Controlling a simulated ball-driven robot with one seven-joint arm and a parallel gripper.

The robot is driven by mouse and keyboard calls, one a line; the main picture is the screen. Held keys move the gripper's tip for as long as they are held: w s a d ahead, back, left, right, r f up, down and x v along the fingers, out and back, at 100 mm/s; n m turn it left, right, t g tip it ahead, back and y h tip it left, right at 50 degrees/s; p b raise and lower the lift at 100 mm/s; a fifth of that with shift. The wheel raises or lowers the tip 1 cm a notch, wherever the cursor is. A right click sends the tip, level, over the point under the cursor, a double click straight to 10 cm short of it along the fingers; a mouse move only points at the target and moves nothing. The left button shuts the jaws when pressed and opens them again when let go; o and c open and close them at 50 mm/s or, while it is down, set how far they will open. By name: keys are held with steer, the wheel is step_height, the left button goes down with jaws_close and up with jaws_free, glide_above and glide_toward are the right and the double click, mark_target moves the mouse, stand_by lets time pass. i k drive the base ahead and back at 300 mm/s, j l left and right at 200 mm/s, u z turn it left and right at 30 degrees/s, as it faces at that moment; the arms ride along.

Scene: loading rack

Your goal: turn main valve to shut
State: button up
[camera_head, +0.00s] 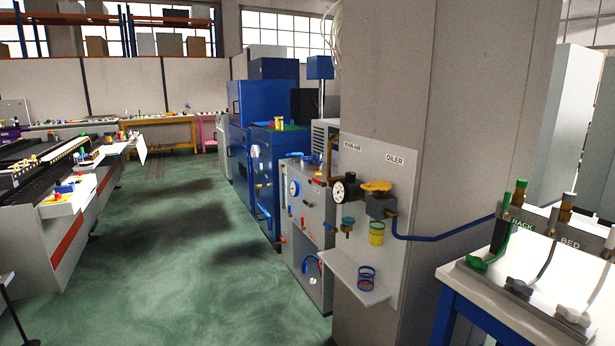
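A grey panel on the pillar (380,151) bears the labels MAIN AIR and OILER. Under MAIN AIR, a brass pipe (331,156) runs down beside a round black-rimmed gauge (341,191). A red part (320,181) shows just left of the gauge. A yellow handle (376,186) sits on top of a dark block (379,206) to the right of the gauge. I cannot tell for certain which of these handles is the main valve, nor its exact setting. My gripper is not in view.
A blue hose (445,235) runs right to the RACK and BED lever rack (540,230) on a white table. Blue machines (265,105) stand behind. The green floor (190,250) to the left is clear.

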mark_target(322, 183)
steer(key=i+j+z, duration=0.1)
steer(key=i+j, duration=1.15)
steer(key=i, duration=0.1)
